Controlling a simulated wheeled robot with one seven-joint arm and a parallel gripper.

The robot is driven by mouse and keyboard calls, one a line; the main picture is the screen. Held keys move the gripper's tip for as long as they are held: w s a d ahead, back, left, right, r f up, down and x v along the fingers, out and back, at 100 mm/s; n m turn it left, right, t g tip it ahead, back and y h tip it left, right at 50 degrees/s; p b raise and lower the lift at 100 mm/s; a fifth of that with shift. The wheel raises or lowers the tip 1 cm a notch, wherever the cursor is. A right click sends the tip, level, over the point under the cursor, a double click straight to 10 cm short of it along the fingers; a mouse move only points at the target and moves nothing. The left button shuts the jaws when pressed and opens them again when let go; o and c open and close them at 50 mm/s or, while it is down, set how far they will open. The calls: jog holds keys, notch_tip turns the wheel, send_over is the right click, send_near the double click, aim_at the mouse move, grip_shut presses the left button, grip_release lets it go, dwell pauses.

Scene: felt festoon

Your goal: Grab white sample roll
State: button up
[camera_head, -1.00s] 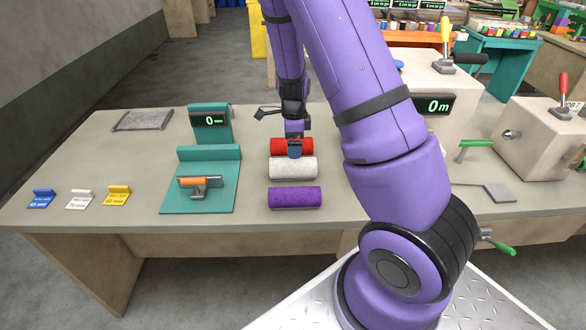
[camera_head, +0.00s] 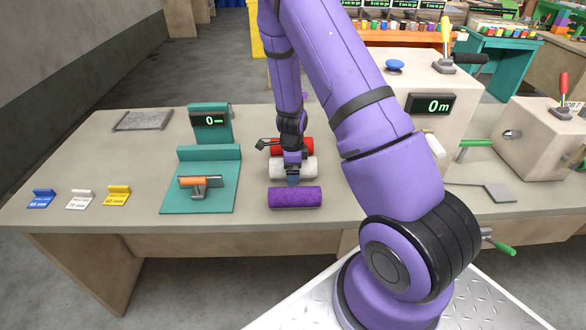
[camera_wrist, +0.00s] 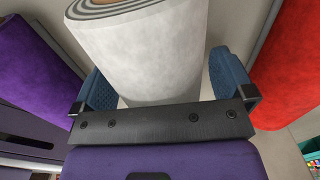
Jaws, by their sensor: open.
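The white sample roll (camera_head: 280,168) lies on the table between a red roll (camera_head: 305,146) and a purple roll (camera_head: 295,197). My gripper (camera_head: 292,180) is over the white roll and hides part of it. In the wrist view the white roll (camera_wrist: 150,50) shows a spiral end and lies between the two blue fingers of my open gripper (camera_wrist: 155,85). One finger is on the side of the purple roll (camera_wrist: 35,60), the other on the side of the red roll (camera_wrist: 288,75). I cannot tell whether the fingers touch the white roll.
A teal cutting stand (camera_head: 208,155) with an orange-handled tool is left of the rolls. A large box with a 0 m display (camera_head: 432,105) is at right.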

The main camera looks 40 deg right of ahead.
jog(key=c, duration=1.1)
